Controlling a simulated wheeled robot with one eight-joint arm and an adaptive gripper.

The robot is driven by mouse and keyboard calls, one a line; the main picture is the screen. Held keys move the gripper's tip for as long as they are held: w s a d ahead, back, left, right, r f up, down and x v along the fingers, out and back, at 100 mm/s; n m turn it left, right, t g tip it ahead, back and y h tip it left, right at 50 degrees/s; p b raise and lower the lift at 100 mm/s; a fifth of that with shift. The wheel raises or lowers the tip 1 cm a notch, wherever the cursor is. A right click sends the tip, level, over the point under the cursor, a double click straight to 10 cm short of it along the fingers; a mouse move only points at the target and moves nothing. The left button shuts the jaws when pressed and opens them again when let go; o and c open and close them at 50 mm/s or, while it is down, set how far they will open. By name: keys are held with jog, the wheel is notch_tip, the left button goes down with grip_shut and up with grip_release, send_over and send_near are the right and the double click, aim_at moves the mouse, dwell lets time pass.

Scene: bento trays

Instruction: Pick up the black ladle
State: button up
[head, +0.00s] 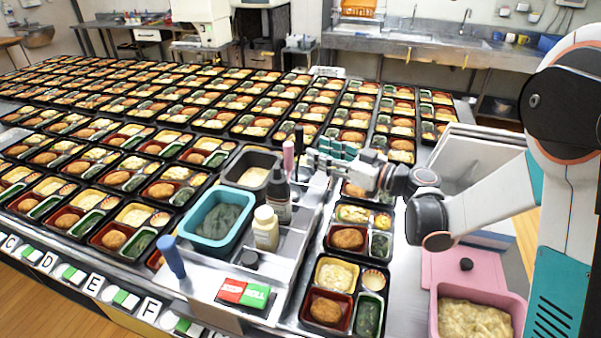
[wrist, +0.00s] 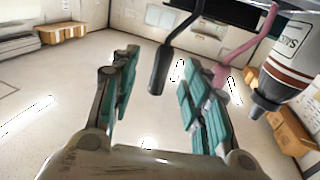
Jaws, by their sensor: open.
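The black ladle shows as a dark upright handle (head: 299,136) behind the pink handle in the head view; its bowl cannot be made out there. In the wrist view the black ladle's handle (wrist: 159,72) lies between the two teal-padded fingers, with a gap on both sides. My gripper (head: 326,153) is open and empty, just right of the handle in the head view. It also shows in the wrist view (wrist: 160,85), with its fingers spread on either side of the handle. I cannot tell how deep the handle sits between them.
A pink handle (head: 288,156) and a dark sauce bottle (head: 278,203) stand close by. A cream bottle (head: 266,230), a teal tub (head: 193,232) and a blue handle (head: 171,257) are nearer. Filled bento trays cover the table. A pink tub (head: 437,272) stands at right.

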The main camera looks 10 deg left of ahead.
aim_at(300, 149)
jog(key=x, duration=0.2)
jog(key=b+x, duration=0.1)
jog(key=x, duration=0.1)
jog(key=b+x, duration=0.1)
jog(key=shift+s+a+r, duration=0.1)
jog(key=shift+a+r, duration=0.15)
jog(key=shift+a, duration=0.25)
jog(key=shift+w+a, duration=0.25)
jog(key=shift+a, duration=0.2)
jog(key=shift+r, duration=0.1)
grip_shut()
